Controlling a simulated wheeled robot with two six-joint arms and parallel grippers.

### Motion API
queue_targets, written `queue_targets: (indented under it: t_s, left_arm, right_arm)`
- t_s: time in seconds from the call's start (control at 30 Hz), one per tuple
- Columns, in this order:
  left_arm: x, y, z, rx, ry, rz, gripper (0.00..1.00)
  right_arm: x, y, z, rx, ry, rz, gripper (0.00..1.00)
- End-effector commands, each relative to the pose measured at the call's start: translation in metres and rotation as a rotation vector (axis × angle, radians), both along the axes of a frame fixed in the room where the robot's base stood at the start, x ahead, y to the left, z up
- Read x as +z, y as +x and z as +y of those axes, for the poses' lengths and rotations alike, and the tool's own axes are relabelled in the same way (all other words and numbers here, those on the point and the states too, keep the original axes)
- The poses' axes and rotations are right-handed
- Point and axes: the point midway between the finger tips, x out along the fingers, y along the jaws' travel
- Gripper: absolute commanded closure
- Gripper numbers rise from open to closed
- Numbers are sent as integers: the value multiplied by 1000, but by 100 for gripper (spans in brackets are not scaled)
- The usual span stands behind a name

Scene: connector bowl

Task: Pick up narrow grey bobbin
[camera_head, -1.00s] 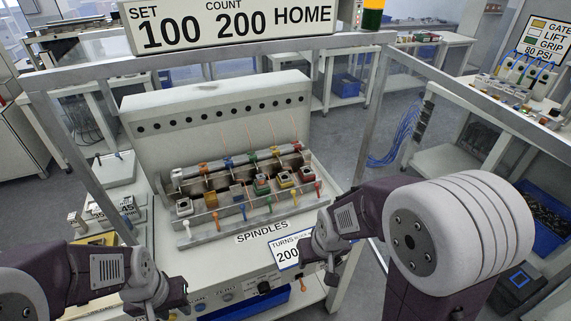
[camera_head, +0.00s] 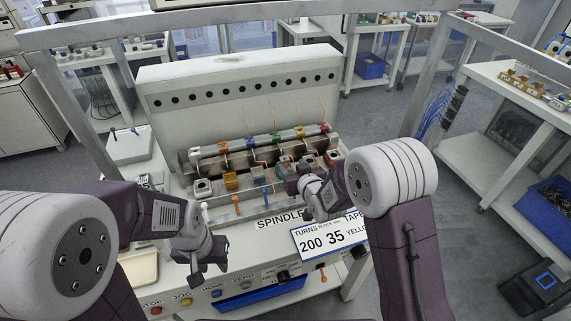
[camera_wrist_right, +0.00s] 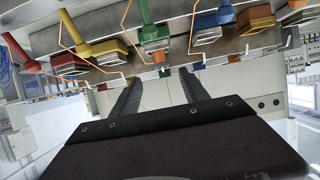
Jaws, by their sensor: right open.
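A row of small bobbins sits on the spindle machine in the head view. I cannot tell which is the narrow grey bobbin. My right gripper (camera_head: 292,184) is over the right half of the row and hides some bobbins. In the right wrist view its two fingers (camera_wrist_right: 161,78) are open and apart, with a green-handled bobbin (camera_wrist_right: 153,36) just beyond the tips. My left gripper (camera_head: 210,266) hangs in front of the machine's front panel, away from the row; its jaw opening is unclear.
A white label board (camera_head: 330,237) is below my right gripper. A metal frame post (camera_head: 428,85) stands to the right.

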Motion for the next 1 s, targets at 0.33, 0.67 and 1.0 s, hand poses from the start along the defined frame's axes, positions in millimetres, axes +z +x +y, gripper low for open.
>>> queue_targets:
  t_s: [0.33, 0.67, 1.0]
  left_arm:
    - [4, 0, 0, 0, 0, 0, 64]
    - [10, 0, 0, 0, 0, 0, 64]
    - [9, 0, 0, 0, 0, 0, 64]
  right_arm:
    - [-13, 32, 10, -1, -1, 1, 47]
    - [-32, 72, 26, -1, -1, 3, 47]
    - [-33, 76, 27, -1, -1, 3, 70]
